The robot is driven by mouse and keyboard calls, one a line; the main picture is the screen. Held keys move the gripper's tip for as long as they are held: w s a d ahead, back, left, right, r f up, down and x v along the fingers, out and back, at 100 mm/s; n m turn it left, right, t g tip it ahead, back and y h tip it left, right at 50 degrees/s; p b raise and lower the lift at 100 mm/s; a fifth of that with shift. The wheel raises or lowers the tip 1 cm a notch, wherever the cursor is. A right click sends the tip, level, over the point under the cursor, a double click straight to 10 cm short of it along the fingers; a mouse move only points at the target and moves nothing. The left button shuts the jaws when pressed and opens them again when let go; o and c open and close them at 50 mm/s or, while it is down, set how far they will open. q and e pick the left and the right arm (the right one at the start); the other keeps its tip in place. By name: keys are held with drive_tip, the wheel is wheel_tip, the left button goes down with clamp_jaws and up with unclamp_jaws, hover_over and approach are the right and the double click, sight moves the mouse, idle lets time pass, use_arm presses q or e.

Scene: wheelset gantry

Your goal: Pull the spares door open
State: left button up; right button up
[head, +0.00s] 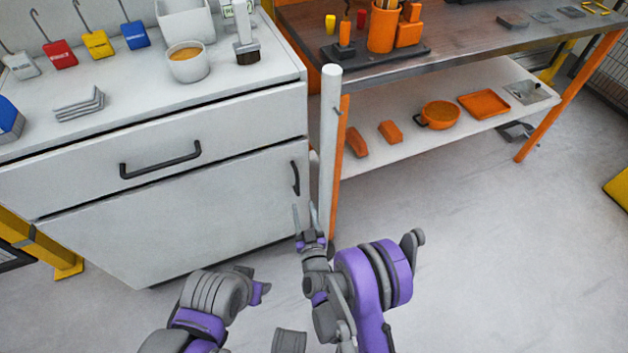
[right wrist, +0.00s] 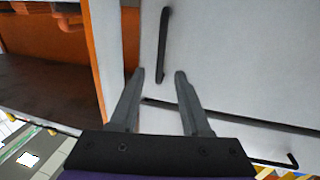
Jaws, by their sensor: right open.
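The spares door appears to be the white lower front (head: 190,222) of the cabinet at left in the head view, and it looks closed. Its black upright handle (head: 295,178) is near the door's right edge. My right gripper (head: 305,208) is open and empty, just below and in front of that handle. In the right wrist view the two fingers (right wrist: 160,74) point at the door (right wrist: 235,50). The handle (right wrist: 163,45) lies in line with the gap, with its near end close to the fingertips. My left arm shows at the bottom, but its gripper does not.
A drawer with a black handle (head: 160,160) sits above the door. A white post (head: 329,150) and an orange-legged workbench (head: 450,50) stand close to the right of the handle. Open floor (head: 480,240) lies in front and to the right.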

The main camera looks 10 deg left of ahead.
sight(298, 185)
drive_tip(key=b+x, duration=0.1)
drive_tip(key=x, duration=0.9)
drive_tip(key=shift+w+a, duration=0.15)
clamp_jaws()
idle(1.1)
